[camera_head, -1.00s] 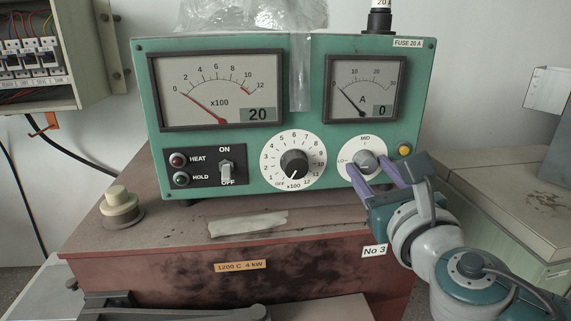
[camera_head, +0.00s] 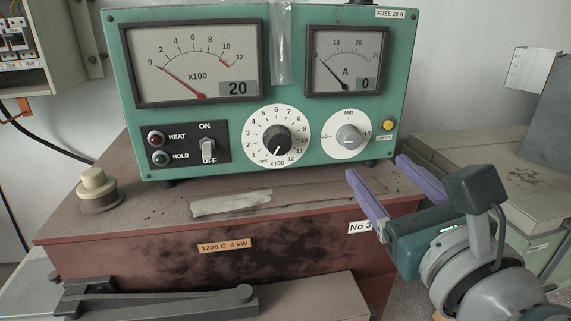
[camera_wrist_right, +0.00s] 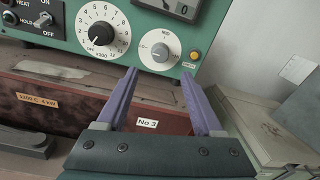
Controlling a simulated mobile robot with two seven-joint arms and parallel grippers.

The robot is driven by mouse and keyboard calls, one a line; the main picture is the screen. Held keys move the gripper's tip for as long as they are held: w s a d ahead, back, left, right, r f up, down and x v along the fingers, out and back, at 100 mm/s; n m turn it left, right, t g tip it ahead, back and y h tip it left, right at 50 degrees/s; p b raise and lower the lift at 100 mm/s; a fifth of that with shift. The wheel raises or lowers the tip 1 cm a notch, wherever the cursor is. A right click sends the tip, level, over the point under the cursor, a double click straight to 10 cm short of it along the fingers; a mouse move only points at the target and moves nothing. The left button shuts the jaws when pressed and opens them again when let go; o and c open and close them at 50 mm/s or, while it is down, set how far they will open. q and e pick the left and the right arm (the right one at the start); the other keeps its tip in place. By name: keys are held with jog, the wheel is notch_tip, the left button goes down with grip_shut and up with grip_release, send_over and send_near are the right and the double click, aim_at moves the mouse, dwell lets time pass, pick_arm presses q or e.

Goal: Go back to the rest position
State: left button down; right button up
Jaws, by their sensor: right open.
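My right gripper (camera_head: 376,167) is open and empty, with its two purple fingers apart. It is in front of the panel's lower right, below and clear of the small grey selector knob (camera_head: 349,138). In the right wrist view the gripper (camera_wrist_right: 159,73) has nothing between its fingers, and the selector knob (camera_wrist_right: 160,52) is beyond them. The green control box (camera_head: 230,115) stands on the red-brown furnace (camera_head: 130,232). The large black dial (camera_head: 277,143) points to its lower part, near OFF. The toggle switch (camera_head: 208,150) is beside the HEAT and HOLD lamps. My left gripper is not in view.
A cream knob-like fitting (camera_head: 98,190) stands on the furnace top at left. A dark lever (camera_head: 160,302) lies along the front. A beige cabinet (camera_head: 540,195) is at right, beyond my right arm. An open breaker box (camera_head: 45,50) hangs at upper left.

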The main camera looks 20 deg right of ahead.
jog(key=shift+s+a, duration=0.2)
jog(key=shift+s, duration=0.35)
jog(key=s+d+r+m+g+h+p, duration=0.1)
jog(key=s+d+m+g+p, duration=0.2)
jog(key=m, duration=0.7)
jog(key=s+d+m+g+h+p, duration=0.1)
jog(key=s+m+g+p, duration=0.35)
jog(key=m, duration=0.55)
jog(key=s+a+m+g+y+p, duration=0.4)
jog(key=s+a+m+g+y, duration=0.2)
jog(key=s+a+m, duration=0.3)
jog(key=a+m+y, duration=0.1)
jog(key=m, duration=0.3)
jog(key=shift+s+a+r, duration=0.25)
jog(key=shift+s+a, duration=0.1)
